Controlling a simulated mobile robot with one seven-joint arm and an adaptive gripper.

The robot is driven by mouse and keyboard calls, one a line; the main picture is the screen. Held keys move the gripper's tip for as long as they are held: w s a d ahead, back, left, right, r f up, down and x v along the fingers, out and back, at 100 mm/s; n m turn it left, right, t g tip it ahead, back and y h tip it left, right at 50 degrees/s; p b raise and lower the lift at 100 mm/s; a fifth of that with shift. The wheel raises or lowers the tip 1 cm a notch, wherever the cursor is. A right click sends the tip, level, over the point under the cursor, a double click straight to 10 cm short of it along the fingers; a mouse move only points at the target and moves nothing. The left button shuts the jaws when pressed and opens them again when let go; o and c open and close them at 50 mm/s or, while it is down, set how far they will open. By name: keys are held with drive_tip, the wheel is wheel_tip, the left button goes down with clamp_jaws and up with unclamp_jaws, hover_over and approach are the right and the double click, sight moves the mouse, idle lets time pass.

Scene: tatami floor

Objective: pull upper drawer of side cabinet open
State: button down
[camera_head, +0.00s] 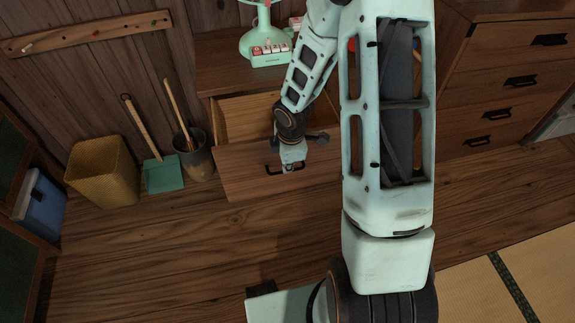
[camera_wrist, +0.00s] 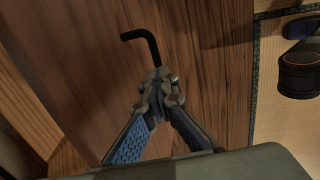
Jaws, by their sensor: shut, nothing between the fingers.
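The side cabinet (camera_head: 222,78) stands against the back wall in the head view. Its upper drawer (camera_head: 238,183) is pulled out, and part of its inside shows between the cabinet top and the drawer front. The dark bar handle (camera_head: 270,170) is on the drawer front. My gripper (camera_head: 290,168) is at the handle, partly hidden by my own wrist. In the wrist view, the fingertips of my gripper (camera_wrist: 158,88) are together and overlap one end of the black handle (camera_wrist: 148,40). I cannot tell whether they touch it.
A green fan (camera_head: 262,45) stands on the cabinet. Left of it are a dark bucket (camera_head: 200,160), a green dustpan (camera_head: 163,175) and a yellow bin (camera_head: 103,175). A larger chest (camera_head: 500,100) stands right. The wooden floor (camera_head: 180,250) before the drawer is clear.

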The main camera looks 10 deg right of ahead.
drive_tip(key=shift+s+f, duration=0.25)
drive_tip(key=shift+s, duration=0.05)
drive_tip(key=c, duration=2.1)
unclamp_jaws()
drive_tip(key=shift+w, duration=0.15)
drive_tip(key=shift+r, duration=0.1)
drive_tip(key=r, duration=0.4)
drive_tip(key=s+r, duration=0.1)
drive_tip(key=r, duration=0.3)
drive_tip(key=s+r, duration=0.1)
drive_tip(key=r, duration=0.2)
drive_tip(key=shift+r, duration=0.4)
